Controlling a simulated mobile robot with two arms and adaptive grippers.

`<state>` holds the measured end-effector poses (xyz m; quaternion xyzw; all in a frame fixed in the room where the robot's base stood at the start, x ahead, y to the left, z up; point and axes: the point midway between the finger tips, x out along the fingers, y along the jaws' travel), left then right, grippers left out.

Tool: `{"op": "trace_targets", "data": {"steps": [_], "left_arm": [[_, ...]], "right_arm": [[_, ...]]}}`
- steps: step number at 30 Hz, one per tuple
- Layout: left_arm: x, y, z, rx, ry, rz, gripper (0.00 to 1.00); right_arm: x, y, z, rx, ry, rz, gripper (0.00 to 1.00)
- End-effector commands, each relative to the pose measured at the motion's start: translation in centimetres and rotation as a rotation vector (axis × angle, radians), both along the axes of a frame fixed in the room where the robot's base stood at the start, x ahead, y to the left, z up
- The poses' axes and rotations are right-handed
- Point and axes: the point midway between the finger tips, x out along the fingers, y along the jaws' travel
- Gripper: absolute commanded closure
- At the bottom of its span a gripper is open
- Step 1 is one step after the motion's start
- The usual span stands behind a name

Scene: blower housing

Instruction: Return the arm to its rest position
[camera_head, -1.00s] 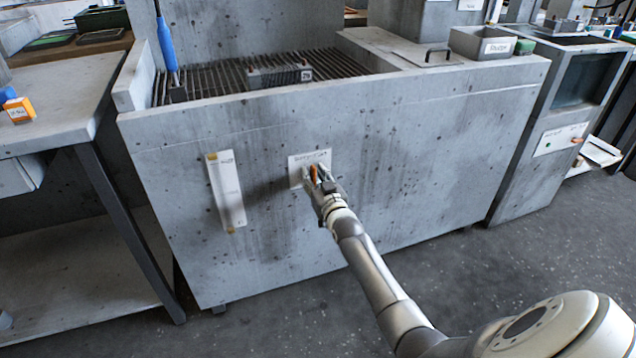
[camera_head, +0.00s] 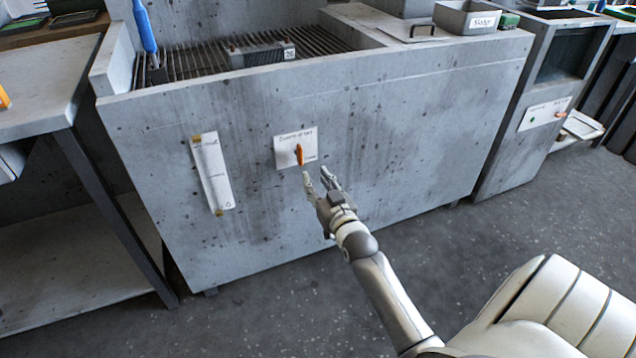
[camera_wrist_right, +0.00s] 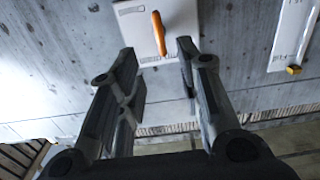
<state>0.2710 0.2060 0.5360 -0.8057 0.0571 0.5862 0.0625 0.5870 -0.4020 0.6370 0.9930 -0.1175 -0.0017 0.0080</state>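My right gripper (camera_head: 318,178) is open and empty in front of the grey cabinet, just below and to the right of the orange lever (camera_head: 299,155). The lever sits on a white labelled plate (camera_head: 282,150) on the cabinet's front. In the right wrist view the open fingers (camera_wrist_right: 155,60) stand apart on either side of the lever (camera_wrist_right: 159,33), with a gap between them and it. The lever points roughly up and down in the head view. My right arm comes in from the lower right. My left gripper is not in view.
The grey cabinet (camera_head: 400,130) has a slatted top with a dark finned block (camera_head: 262,54) and a blue-handled tool (camera_head: 145,28). A white strip gauge (camera_head: 212,175) is on its front. A bench (camera_head: 40,100) stands at left.

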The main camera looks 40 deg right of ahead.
Motion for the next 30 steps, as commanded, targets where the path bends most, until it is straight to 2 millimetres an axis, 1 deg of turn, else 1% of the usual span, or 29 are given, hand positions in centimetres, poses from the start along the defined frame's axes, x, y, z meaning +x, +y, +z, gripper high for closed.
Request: {"op": "trace_targets", "data": {"steps": [17, 20, 23, 26, 27, 29, 30], "left_arm": [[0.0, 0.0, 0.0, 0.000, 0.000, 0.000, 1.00], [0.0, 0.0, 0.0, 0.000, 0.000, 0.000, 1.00], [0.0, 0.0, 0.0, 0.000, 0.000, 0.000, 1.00], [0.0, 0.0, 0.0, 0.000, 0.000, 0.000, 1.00], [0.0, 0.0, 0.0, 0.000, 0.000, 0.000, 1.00], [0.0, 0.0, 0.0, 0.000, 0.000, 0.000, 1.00], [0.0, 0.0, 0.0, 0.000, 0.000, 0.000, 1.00]], "right_arm": [[-0.1, 0.0, 0.0, 0.000, 0.001, 0.000, 0.67], [-0.4, 0.6, -0.5, 0.001, 0.028, 0.011, 0.67], [-1.3, 2.4, -1.8, 0.005, 0.109, 0.042, 0.67], [-3.2, 5.1, -3.9, 0.009, 0.241, 0.087, 0.67], [-4.3, 6.3, -4.9, 0.010, 0.304, 0.107, 0.67], [-6.1, 8.1, -6.1, 0.013, 0.395, 0.136, 0.67], [-7.4, 9.2, -6.9, 0.014, 0.457, 0.154, 0.67]]}}
